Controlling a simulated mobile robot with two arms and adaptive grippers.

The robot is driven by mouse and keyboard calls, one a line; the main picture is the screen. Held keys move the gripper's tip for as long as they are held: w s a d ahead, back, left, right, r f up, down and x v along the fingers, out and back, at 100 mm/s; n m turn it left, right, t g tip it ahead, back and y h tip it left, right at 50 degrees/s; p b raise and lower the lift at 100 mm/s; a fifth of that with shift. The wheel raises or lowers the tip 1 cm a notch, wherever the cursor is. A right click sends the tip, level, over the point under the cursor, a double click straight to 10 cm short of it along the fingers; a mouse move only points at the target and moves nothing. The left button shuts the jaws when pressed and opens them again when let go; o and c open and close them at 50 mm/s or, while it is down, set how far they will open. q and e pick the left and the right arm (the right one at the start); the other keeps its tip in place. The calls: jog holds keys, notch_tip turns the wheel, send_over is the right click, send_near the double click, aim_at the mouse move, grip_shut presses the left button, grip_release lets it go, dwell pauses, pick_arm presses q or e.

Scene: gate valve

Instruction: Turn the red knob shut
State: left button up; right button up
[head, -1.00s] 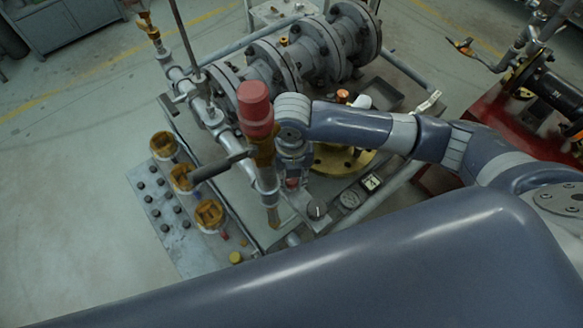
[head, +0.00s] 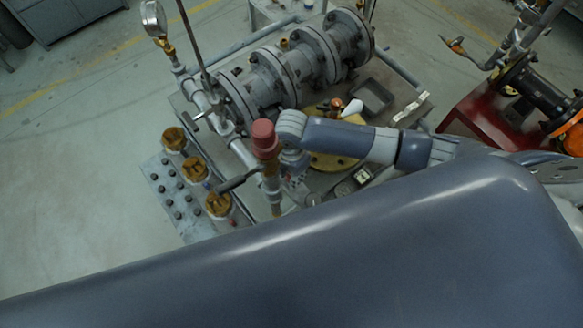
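The red knob (head: 264,138) is a rounded red cylinder on top of an upright metal pipe, near the middle of the head view. My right arm comes in from the right, and its wrist is just right of the knob in the picture. My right gripper (head: 295,172) is below that wrist, pointing down beside the pipe. It is small and partly hidden, so its fingers cannot be made out, and I cannot tell whether it touches anything. My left gripper is not in view.
A dark-handled lever (head: 238,181) sticks out left of the pipe. Several brass-topped fittings (head: 195,169) stand on the left plate. A large flanged grey pipe (head: 268,75) lies behind. A gauge (head: 153,18) stands at upper left. A red stand (head: 478,118) is at right. Floor at left is clear.

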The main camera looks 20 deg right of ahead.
jog(key=shift+r+m+p, duration=0.1)
jog(key=shift+m+p, duration=0.65)
jog(key=shift+m, duration=0.45)
jog(key=o, duration=1.1)
notch_tip(320, 180, up, 12)
jog(key=shift+f, duration=0.1)
